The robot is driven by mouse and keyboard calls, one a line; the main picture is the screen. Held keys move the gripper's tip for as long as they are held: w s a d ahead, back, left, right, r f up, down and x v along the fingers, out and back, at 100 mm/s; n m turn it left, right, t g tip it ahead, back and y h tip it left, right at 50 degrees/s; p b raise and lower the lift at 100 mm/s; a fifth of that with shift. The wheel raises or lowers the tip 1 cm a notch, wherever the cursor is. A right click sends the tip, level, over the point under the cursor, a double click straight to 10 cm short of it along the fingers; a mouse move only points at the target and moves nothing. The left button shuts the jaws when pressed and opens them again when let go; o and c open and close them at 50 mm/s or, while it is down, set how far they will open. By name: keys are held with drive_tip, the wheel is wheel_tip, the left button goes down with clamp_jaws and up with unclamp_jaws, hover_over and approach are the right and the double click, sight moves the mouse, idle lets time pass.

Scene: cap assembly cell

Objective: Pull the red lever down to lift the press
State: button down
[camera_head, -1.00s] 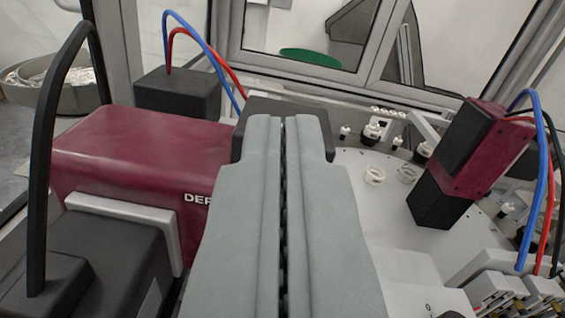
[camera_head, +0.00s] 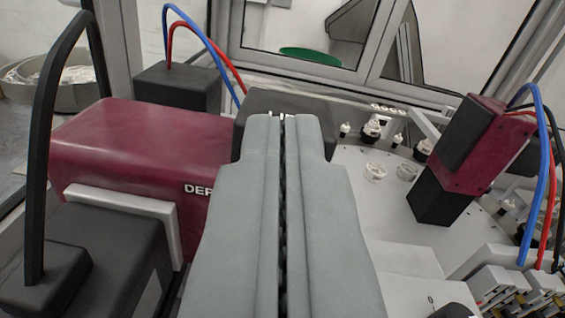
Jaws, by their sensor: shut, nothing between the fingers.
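My gripper (camera_head: 282,118) fills the middle of the picture. Its two long grey fingers lie side by side, shut, with nothing between them. The fingertips show in front of a black block (camera_head: 262,98) at the right end of a dark red machine housing (camera_head: 130,150) with white lettering. I cannot make out a red lever in this view. I cannot tell which part is the press. The fingers hide part of the housing and of the pale round table behind them.
A dark red and black unit (camera_head: 470,148) with blue, red and black hoses stands at the right. Small white rings (camera_head: 375,173) sit on the pale table (camera_head: 400,245). A black machine body (camera_head: 110,250) with a thick cable is at left. A window frame (camera_head: 300,70) closes the back.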

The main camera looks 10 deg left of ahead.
drive_tip(key=shift+s+d+f, duration=0.1)
drive_tip(key=shift+f, duration=0.15)
drive_tip(key=f+t, duration=0.2)
drive_tip(key=s+f+t+y, duration=0.1)
drive_tip(key=f+t, duration=0.1)
drive_tip(key=f, duration=0.1)
drive_tip(key=shift+s+d+f+y, duration=0.15)
drive_tip(key=shift+s+f+y, duration=0.05)
drive_tip(key=shift+f+y, duration=0.1)
idle(0.6)
drive_tip(key=shift+r, duration=0.1)
drive_tip(key=a+f+v, duration=0.1)
drive_tip(key=f+v, duration=0.1)
drive_tip(key=v, duration=0.7)
drive_tip(key=shift+w, duration=0.2)
idle(0.3)
